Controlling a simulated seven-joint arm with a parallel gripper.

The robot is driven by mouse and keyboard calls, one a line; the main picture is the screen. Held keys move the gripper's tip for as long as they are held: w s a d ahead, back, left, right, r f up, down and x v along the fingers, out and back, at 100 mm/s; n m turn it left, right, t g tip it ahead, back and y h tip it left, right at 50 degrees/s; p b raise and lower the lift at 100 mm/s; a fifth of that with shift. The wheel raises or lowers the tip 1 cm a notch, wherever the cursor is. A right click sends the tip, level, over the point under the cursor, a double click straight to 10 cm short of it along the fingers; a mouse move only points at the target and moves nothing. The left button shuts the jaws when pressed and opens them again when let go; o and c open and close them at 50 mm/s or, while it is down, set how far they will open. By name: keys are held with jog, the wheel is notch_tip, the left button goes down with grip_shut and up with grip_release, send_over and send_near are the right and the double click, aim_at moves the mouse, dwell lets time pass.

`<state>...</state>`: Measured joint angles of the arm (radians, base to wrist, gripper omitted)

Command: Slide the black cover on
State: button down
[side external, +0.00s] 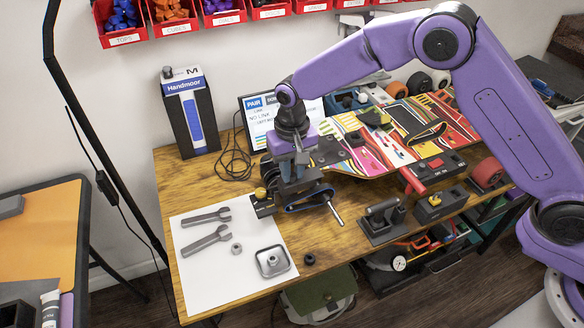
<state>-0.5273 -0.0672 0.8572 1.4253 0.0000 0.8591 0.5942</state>
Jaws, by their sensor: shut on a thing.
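My gripper (293,177) points down at the left end of the colourful skateboard (375,168), over the drive unit. It is shut on a dark part that looks like the black cover (311,180); the fingers hide much of it. A yellow-topped part (268,177) is at the left of the fingers.
A white sheet (233,285) at front left holds two grey wrenches (206,228), a nut (236,248) and a metal tray (272,261). A black ring (309,259) lies nearby. A black stand (382,219) and a switch box (441,204) are to the right.

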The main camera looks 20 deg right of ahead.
aim_at(292, 184)
jog(key=shift+f, duration=0.15)
jog(key=shift+f, duration=0.85)
jog(key=shift+f, duration=0.1)
dwell(0.7)
jog(key=shift+f, duration=0.8)
jog(key=shift+f, duration=0.1)
dwell(0.6)
jog(key=shift+f, duration=0.3)
jog(key=shift+f, duration=0.15)
dwell(1.0)
jog(key=c, duration=0.9)
grip_release()
